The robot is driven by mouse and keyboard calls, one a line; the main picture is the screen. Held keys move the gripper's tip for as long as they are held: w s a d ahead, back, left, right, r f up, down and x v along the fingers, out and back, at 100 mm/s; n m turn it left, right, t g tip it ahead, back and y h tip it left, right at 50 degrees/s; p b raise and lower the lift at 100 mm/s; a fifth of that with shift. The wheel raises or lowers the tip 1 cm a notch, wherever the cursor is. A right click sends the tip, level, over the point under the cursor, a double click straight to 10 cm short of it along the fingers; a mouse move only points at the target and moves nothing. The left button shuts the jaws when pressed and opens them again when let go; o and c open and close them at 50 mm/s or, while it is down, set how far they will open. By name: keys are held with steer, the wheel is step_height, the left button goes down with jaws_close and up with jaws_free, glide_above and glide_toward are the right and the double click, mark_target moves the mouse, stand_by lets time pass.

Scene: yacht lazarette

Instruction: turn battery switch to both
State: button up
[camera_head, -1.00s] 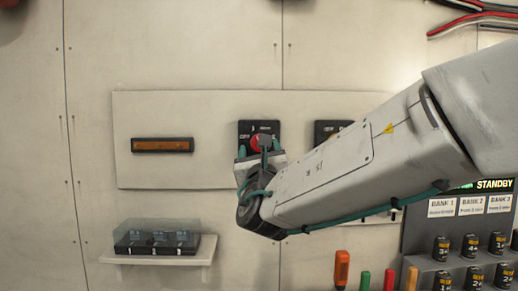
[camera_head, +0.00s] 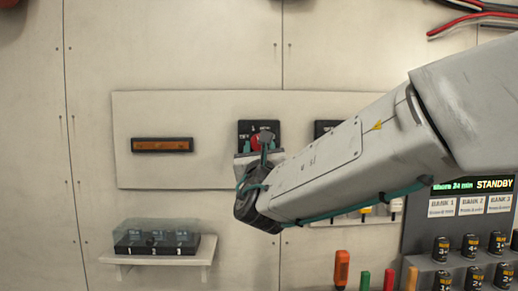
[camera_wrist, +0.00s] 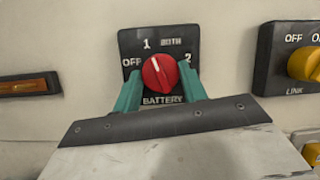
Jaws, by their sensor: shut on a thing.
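The battery switch is a black plate (camera_wrist: 128,45) with a round red knob (camera_wrist: 158,75), labelled OFF, 1, BOTH, 2 and BATTERY. The knob's white mark points up and slightly left, near the 1. In the head view the red knob (camera_head: 262,140) shows on its plate (camera_head: 246,127), partly hidden by my gripper. My gripper (camera_wrist: 161,84) has its teal fingers on both sides of the knob and is shut on it. The knob's lower sides are hidden behind the fingers.
A second switch (camera_wrist: 285,60), labelled LINK with a yellow knob, sits close on the right. An orange bar (camera_head: 162,145) is on the left of the panel. A clear-covered box (camera_head: 157,238) stands on a shelf below. Coloured handles (camera_head: 341,268) and a battery rack (camera_head: 470,255) are lower right.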

steer(key=m+h, duration=0.1)
steer(key=m, duration=0.1)
steer(key=m+h, duration=0.1)
steer(key=m, duration=0.2)
steer(key=shift+a+h, duration=0.2)
steer(key=shift+h, duration=0.1)
steer(key=shift+r+m+g+h, duration=0.1)
steer(key=shift+m+g+h, duration=0.45)
steer(key=shift+m, duration=1.05)
steer(key=shift+m+g+h, duration=0.45)
steer(key=shift+m+h, duration=0.2)
steer(key=shift+m, duration=0.95)
steer(key=o, duration=1)
steer(key=shift+a, duration=0.1)
steer(key=v, duration=0.8)
steer(key=shift+w, duration=0.1)
